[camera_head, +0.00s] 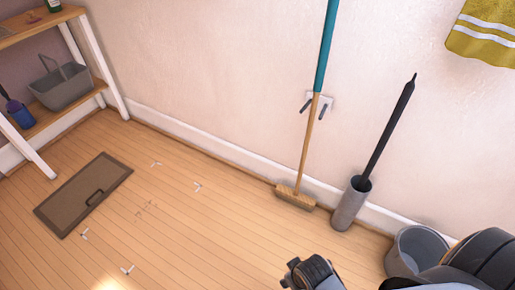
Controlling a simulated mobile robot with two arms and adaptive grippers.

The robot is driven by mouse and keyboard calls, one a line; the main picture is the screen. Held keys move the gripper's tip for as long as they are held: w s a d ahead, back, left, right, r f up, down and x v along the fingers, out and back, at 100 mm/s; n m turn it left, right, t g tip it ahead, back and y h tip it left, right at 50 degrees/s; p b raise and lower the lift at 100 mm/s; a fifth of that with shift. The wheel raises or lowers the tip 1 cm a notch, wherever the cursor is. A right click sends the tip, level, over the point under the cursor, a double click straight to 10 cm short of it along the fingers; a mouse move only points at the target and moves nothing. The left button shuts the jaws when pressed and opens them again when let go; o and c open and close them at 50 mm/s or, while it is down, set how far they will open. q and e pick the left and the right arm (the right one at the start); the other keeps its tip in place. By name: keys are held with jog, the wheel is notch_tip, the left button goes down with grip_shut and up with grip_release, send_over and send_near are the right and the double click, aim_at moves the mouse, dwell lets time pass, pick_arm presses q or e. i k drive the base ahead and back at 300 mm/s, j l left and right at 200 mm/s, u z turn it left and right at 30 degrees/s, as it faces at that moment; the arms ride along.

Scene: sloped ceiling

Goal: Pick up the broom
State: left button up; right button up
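The broom (306,142) stands upright against the wall, leaning slightly in the picture. It has a teal upper handle, a wooden lower handle and a brush head (295,197) resting on the floor by the baseboard. A wall holder (327,104) with dark hooks sits at its handle; I cannot tell how firmly it holds the broom. The top of the handle is cut off by the picture's edge. Dark parts of my own arms show at the bottom edge and lower right corner, apart from the broom. No gripper fingers can be made out.
A grey cylinder (349,207) holding a black-handled tool (390,132) stands right of the broom. A grey bucket (418,247) is farther right. A shelf (91,54) stands at left. A yellow towel (484,35) hangs above.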

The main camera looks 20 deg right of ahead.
aim_at(304, 201)
jog(key=z, duration=1.15)
jog(key=i+j, duration=0.05)
